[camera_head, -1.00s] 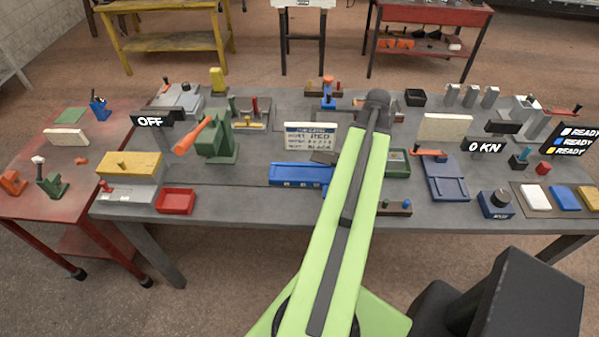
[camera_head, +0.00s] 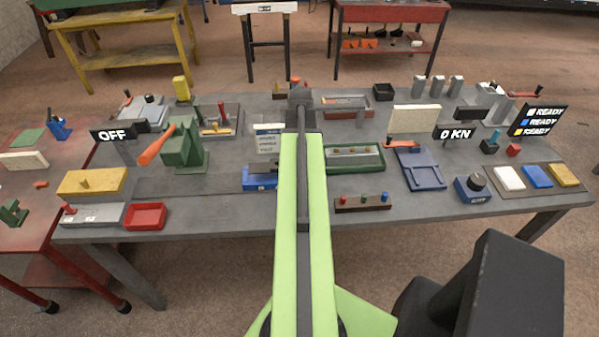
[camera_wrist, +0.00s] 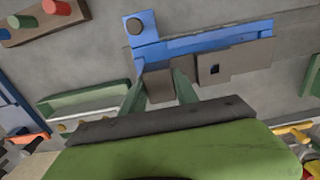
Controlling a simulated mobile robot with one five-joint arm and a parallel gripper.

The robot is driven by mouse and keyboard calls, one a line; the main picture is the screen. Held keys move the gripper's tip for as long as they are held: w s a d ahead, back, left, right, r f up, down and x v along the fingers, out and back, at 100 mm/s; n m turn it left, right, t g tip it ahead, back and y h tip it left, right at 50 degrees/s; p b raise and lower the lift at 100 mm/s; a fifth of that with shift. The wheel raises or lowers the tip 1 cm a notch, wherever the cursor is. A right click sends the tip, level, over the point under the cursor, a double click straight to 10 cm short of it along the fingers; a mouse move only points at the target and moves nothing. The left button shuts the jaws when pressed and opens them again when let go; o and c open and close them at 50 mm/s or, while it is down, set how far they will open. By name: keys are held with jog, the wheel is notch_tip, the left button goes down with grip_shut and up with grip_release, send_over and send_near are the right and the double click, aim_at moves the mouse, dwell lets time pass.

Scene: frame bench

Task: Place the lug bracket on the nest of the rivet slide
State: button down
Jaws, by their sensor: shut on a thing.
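My gripper (camera_wrist: 157,82) shows in the wrist view with its green fingers closed on a small grey-brown piece (camera_wrist: 158,88), which looks like the lug bracket. It is over or against the edge of a blue tray (camera_wrist: 205,43); I cannot tell whether the piece touches the tray. In the head view my green arm hides the gripper and covers part of the blue tray (camera_head: 258,179). A blue plate with a recess and an orange handle (camera_head: 420,171), perhaps the rivet slide with its nest, lies right of my arm.
A grey-brown plate with a square hole (camera_wrist: 235,62) lies at the blue tray. A green tray (camera_head: 355,158) and a knobbed brown block (camera_head: 362,202) stand between my arm and the blue plate. Left are a green press (camera_head: 184,150) and a red tray (camera_head: 145,216).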

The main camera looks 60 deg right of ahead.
notch_tip(320, 180, down, 4)
jog(key=b, duration=0.4)
jog(key=shift+f, duration=0.2)
jog(key=shift+r, duration=0.25)
jog(key=shift+f, duration=0.2)
jog(key=c, duration=0.9)
grip_release()
jog(key=shift+r, duration=0.1)
notch_tip(320, 180, up, 12)
jog(key=p, duration=1.2)
jog(key=shift+r, duration=0.2)
jog(key=shift+f, duration=0.15)
